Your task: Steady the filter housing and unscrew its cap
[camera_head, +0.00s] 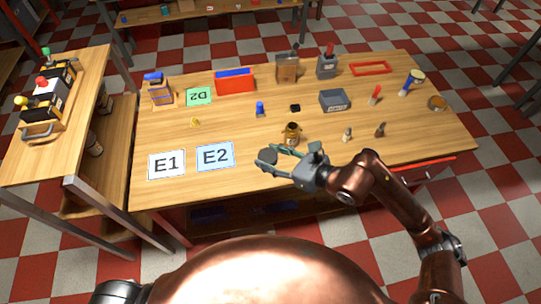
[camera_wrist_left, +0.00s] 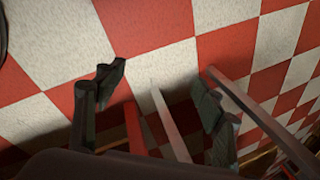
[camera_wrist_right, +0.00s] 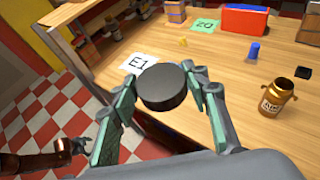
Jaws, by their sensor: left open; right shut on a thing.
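The filter housing (camera_head: 291,134) is a small brass-coloured jar standing upright on the table. In the right wrist view the housing (camera_wrist_right: 276,98) shows at the right, with a dark neck and no cap on it. My right gripper (camera_head: 267,158) is shut on a round black cap (camera_wrist_right: 165,88), in front and left of the housing and apart from it. My left gripper (camera_wrist_left: 160,85) is open and empty over the checkered floor, away from the housing. It also shows at the lower left of the right wrist view (camera_wrist_right: 76,146). It is not visible in the head view.
White card E1 (camera_head: 166,164) and blue card E2 (camera_head: 215,155) lie left of the right gripper. A blue peg (camera_head: 260,109), grey bin (camera_head: 334,100) and red-blue box (camera_head: 235,81) stand farther back. Small pegs (camera_head: 347,134) stand right of the housing. A side table (camera_head: 70,130) adjoins at left.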

